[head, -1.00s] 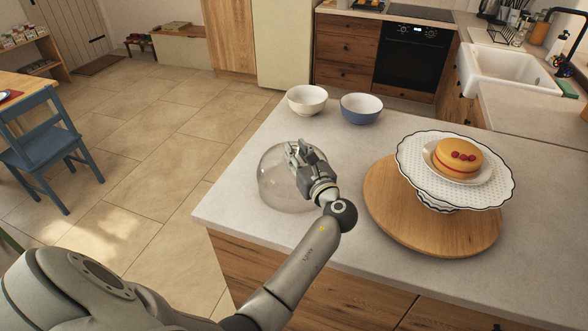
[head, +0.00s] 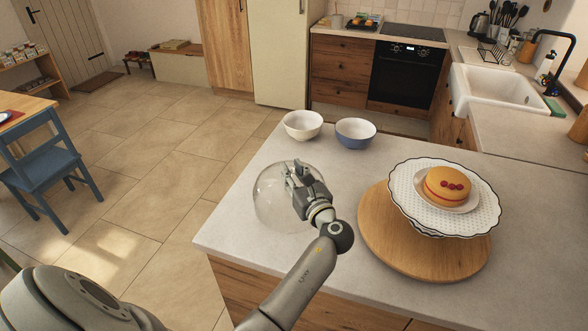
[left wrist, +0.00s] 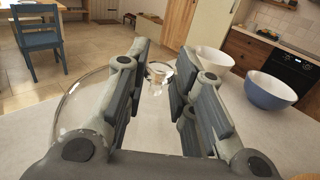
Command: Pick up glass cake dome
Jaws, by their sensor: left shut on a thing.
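The clear glass cake dome (head: 268,203) is at the left part of the island counter, in front of the bowls. My left gripper (head: 295,172) is at its top, shut on the dome. In the left wrist view the dome's glass knob (left wrist: 158,73) shows between the two fingers, and its curved wall (left wrist: 78,108) shows at left. I cannot tell whether its rim touches the counter. A cake (head: 447,185) with red berries sits on a white scalloped stand (head: 408,203) over a round wooden board (head: 385,250). My right gripper is out of view.
A white bowl (head: 303,125) and a blue bowl (head: 355,133) stand behind the dome on the counter (head: 230,240). The counter's left edge is close to the dome. A blue chair (head: 45,165) stands on the floor at far left.

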